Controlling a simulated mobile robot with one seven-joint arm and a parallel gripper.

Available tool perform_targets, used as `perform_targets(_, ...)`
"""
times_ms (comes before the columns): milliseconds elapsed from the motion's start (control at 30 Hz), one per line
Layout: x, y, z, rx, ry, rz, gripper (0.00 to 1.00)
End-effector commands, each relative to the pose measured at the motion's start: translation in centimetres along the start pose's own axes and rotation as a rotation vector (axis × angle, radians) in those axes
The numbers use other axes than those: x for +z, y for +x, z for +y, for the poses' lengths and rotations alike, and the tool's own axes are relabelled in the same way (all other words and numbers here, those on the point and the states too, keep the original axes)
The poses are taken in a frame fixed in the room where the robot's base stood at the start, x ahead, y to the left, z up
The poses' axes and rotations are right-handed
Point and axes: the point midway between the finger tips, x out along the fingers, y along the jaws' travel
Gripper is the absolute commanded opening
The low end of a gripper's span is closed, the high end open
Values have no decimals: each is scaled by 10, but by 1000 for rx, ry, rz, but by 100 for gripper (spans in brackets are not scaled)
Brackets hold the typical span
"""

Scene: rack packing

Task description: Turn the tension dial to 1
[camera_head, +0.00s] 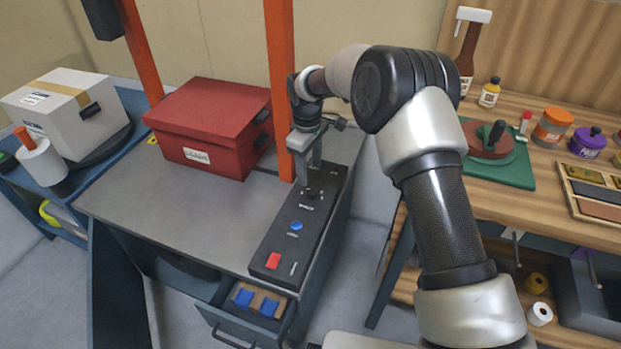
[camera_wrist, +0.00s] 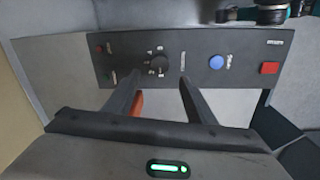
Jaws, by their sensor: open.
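The black tension dial (camera_wrist: 158,61) sits on the dark control panel (camera_wrist: 193,72), with small white marks around it that are too small to read. In the head view the dial is mostly hidden at the far end of the panel (camera_head: 279,242), beneath my gripper (camera_head: 309,184). My gripper points down at that end. In the wrist view my gripper (camera_wrist: 158,82) is open, its two fingers apart with nothing between them. The fingertips lie just below the dial in that picture, and I cannot tell whether they touch anything.
A blue button (camera_wrist: 216,62) and a red button (camera_wrist: 269,68) are on the same panel. An orange post (camera_head: 281,85) rises close to my gripper. A red box (camera_head: 208,125) stands to the left, and an open drawer (camera_head: 245,318) is below the panel.

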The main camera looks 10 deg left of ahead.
Motion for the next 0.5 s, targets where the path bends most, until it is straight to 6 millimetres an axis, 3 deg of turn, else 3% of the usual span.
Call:
perform_targets(33, 0, -17, 1, 2, 0, 2, 50)
perform_targets(200, 0, -55, 1, 2, 0, 1, 50)
perform_targets(500, 0, -91, 0, 1, 0, -1, 50)
